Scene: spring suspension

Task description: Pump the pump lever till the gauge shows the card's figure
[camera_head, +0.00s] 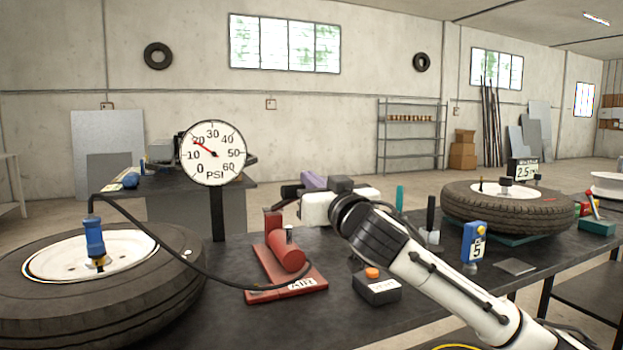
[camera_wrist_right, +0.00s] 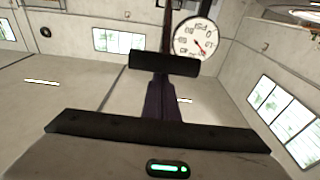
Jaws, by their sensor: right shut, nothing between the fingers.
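The round gauge (camera_head: 213,153) stands on a dark post; its red needle points just under 20 PSI. The gauge also shows upside down in the right wrist view (camera_wrist_right: 195,38). The red pump (camera_head: 286,250) lies on a red base labelled AIR. A red upright piece (camera_head: 272,222) rises at its far end; I cannot tell whether this is the lever. A small dark card (camera_head: 523,171) at the right seems to read 2.5. My right gripper (camera_head: 290,192) is shut and empty, above and behind the pump; it also shows in the right wrist view (camera_wrist_right: 164,64). My left gripper is out of view.
A black hose (camera_head: 160,240) joins the pump to a blue valve fitting (camera_head: 95,240) on the left tyre (camera_head: 150,305). A black box with an orange button (camera_head: 377,287), a blue tag marked 5 (camera_head: 474,243) and another tyre (camera_head: 508,212) occupy the table's right side.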

